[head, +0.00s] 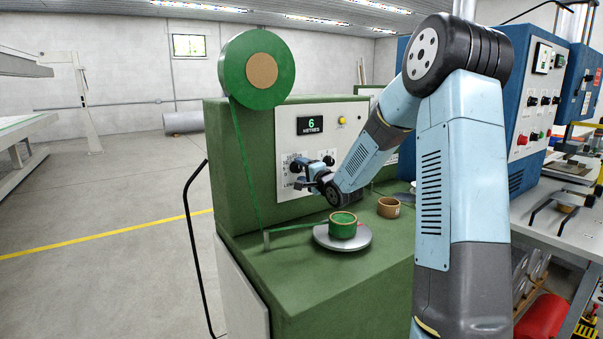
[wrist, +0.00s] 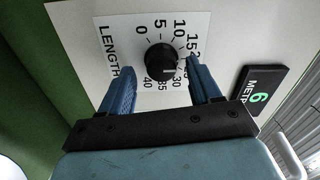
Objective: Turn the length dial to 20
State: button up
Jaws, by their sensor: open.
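The length dial (wrist: 160,62) is a round black knob on a white scale plate (wrist: 105,35) marked LENGTH, with numbers from 0 to 40 around it. My gripper (wrist: 160,65) is open in the wrist view, with one blue finger on each side of the knob. I cannot tell whether either finger touches it. The right finger hides part of the scale near 20, and the knob's pointer is not clear. A green 6 shows on the black METRES display (wrist: 259,95), also seen in the head view (head: 310,125). In the head view my gripper (head: 311,178) is at the panel, largely covering the dial.
The green machine carries a large green tape reel (head: 257,70) on top. A small green roll (head: 343,225) sits on a round metal plate (head: 342,240) below my arm, with a brown ring (head: 388,208) beside it. A yellow button (head: 341,120) is right of the display.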

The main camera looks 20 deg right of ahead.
jog(key=v, duration=1.3)
jog(key=shift+s, duration=0.15)
